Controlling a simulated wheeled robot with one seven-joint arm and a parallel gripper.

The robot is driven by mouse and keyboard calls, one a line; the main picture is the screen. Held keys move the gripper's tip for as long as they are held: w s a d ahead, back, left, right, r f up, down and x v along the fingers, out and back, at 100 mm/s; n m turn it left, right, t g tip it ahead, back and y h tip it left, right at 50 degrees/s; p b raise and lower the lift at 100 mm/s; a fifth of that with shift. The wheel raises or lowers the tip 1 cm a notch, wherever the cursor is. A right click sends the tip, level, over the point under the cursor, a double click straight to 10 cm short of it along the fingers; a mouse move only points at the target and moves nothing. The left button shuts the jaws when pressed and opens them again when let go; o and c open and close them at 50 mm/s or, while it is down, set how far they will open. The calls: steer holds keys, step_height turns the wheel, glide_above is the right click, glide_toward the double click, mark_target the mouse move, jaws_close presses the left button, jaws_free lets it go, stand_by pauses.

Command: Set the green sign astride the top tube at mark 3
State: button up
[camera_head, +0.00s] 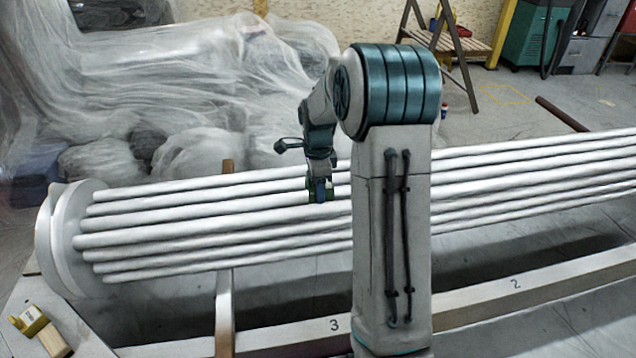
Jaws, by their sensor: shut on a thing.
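My gripper (320,184) points down over the bundle of pale tubes (200,218), right of the tubes' left end. It is shut on the green sign (320,197), a small dark green piece seen at the fingertips and partly hidden by them. I cannot tell whether the sign touches a tube or hangs just above. Which tube is the top one is hard to tell from this angle. Mark 3 (334,324) is a black figure on the pale beam in front of the tubes, below the gripper in the picture.
Mark 2 (516,284) is farther right on the same beam. A round end plate (62,240) holds the tubes at left. A yellow-green piece (30,320) and a wooden block (53,341) lie at lower left. Plastic sheeting (180,80) covers things behind. My arm hides part of the tubes.

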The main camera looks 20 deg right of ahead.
mark_target(318, 206)
steer(key=shift+f+b, duration=1.5)
steer(key=shift+f, duration=1.4)
steer(key=shift+r, duration=0.2)
steer(key=shift+r, duration=0.1)
steer(key=shift+r+p, duration=0.85)
steer(key=shift+p, duration=0.1)
steer(key=shift+f, duration=0.15)
steer(key=shift+f, duration=0.85)
steer(key=shift+r, duration=0.1)
